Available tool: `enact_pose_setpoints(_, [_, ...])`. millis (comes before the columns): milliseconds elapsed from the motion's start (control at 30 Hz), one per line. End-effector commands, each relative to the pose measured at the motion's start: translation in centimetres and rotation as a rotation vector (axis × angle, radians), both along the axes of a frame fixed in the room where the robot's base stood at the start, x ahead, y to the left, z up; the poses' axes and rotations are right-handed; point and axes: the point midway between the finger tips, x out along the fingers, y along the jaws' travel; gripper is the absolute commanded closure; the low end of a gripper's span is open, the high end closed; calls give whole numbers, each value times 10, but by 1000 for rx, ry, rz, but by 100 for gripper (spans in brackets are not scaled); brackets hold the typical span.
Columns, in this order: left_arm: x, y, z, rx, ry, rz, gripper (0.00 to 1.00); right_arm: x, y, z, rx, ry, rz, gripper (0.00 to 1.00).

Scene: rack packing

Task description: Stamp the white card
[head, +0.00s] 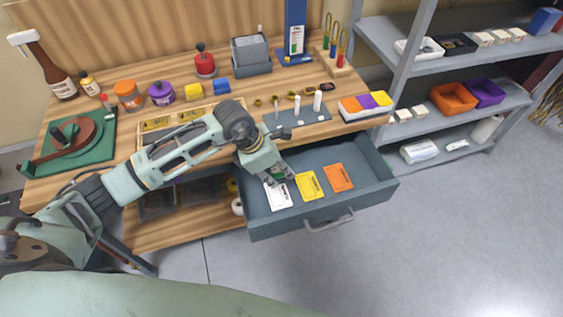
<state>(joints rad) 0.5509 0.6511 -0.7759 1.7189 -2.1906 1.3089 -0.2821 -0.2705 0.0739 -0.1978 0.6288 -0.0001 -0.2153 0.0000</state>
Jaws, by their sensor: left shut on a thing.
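The white card (279,198) is at the left end of the open grey drawer (374,186), in a row with a yellow card (309,185) and an orange card (338,177). My left gripper (277,180) points down into the drawer and is shut on the white card at its far edge; the fingers hide that edge. I cannot tell whether the card is lifted off the drawer floor. A red thing with a dark knob (205,63) stands at the back of the bench; I cannot tell whether it is the stamp. My right gripper is not in view.
The wooden bench (226,82) carries bottles, jars, coloured blocks and a green board with a brown disc (75,141). A grey plate with small pegs (298,115) lies behind the drawer. Shelves with bins (453,98) stand at right. The floor in front is clear.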

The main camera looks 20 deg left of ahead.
Motion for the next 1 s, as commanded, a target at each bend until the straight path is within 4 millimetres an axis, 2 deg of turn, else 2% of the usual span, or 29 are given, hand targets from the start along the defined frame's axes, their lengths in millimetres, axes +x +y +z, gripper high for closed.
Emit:
enact_pose_setpoints(200, [0,0,-11,1,-1,-1,97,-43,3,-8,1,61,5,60])
enact_pose_setpoints(300, [0,0,-19,0,0,0,97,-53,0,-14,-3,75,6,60])
enact_pose_setpoints(467, [0,0,-36,-1,0,0,97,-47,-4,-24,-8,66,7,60])
enact_pose_setpoints(700, [0,0,-59,-1,-1,0,97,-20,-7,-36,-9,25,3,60])
enact_pose_setpoints(1000, [0,0,-63,1,-1,-1,97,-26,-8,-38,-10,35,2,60])
